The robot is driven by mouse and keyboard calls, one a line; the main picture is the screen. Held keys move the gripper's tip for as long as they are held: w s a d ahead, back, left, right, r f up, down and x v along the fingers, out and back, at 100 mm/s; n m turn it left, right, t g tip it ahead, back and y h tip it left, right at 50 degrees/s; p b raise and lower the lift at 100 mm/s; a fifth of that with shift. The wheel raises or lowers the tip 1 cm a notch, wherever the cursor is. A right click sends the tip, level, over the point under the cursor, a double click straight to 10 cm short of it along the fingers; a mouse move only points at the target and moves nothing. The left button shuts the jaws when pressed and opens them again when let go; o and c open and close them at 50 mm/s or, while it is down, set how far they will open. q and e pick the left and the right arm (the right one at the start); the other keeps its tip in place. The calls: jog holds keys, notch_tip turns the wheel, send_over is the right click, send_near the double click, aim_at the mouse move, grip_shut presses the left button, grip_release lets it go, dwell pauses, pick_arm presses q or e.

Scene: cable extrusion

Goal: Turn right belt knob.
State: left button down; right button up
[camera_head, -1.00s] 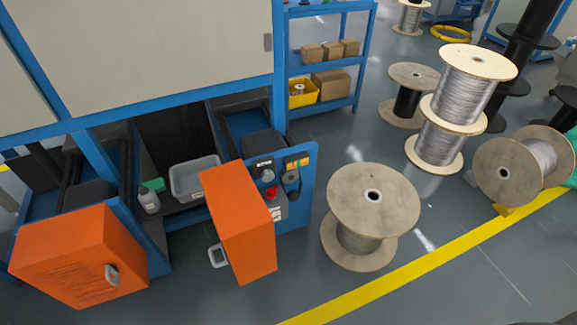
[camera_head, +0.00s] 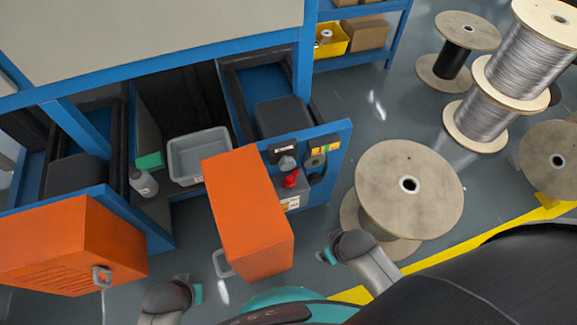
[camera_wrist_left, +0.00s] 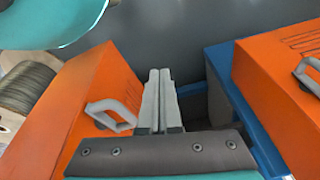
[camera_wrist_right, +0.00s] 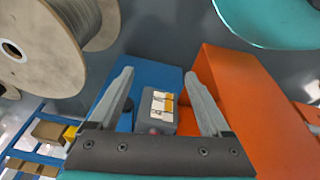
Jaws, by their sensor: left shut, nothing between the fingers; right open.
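I cannot tell which is the right belt knob. In the right wrist view a grey labelled box (camera_wrist_right: 160,103) shows between and beyond the fingers, with a blurred reddish knob (camera_wrist_right: 154,131) below it. My right gripper (camera_wrist_right: 160,74) is open, empty and apart from them. My left gripper (camera_wrist_left: 160,72) is shut and empty, over the floor beside an orange door.
The right orange door (camera_head: 248,215) stands open beside the panel, its handle (camera_head: 221,263) facing left. The left orange door (camera_head: 75,245) is also open. A large wooden spool (camera_head: 408,190) stands right of the panel. A grey tray (camera_head: 187,172) and bottle (camera_head: 143,183) sit inside the machine.

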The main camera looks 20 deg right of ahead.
jog(key=w+a+r+t+b, duration=0.2)
jog(key=w+r+b, duration=0.15)
jog(key=r, duration=0.45)
jog(key=n+t+b, duration=0.2)
jog(key=t+b, duration=0.3)
jog(key=t, duration=0.8)
send_near(288, 167)
jog(key=shift+y, duration=0.3)
jog(key=w, duration=0.7)
jog(key=shift+w+d+f, duration=0.15)
jog(key=shift+w+f, duration=0.05)
pick_arm(q)
notch_tip(288, 167, up, 13)
jog(key=w+d+t, duration=0.2)
jog(key=shift+d+h, duration=0.25)
jog(key=shift+h, duration=0.15)
pick_arm(e)
jog(key=shift+w, duration=0.7)
pick_arm(q)
jog(key=shift+f, duration=0.1)
pick_arm(e)
jog(key=shift+r, duration=0.1)
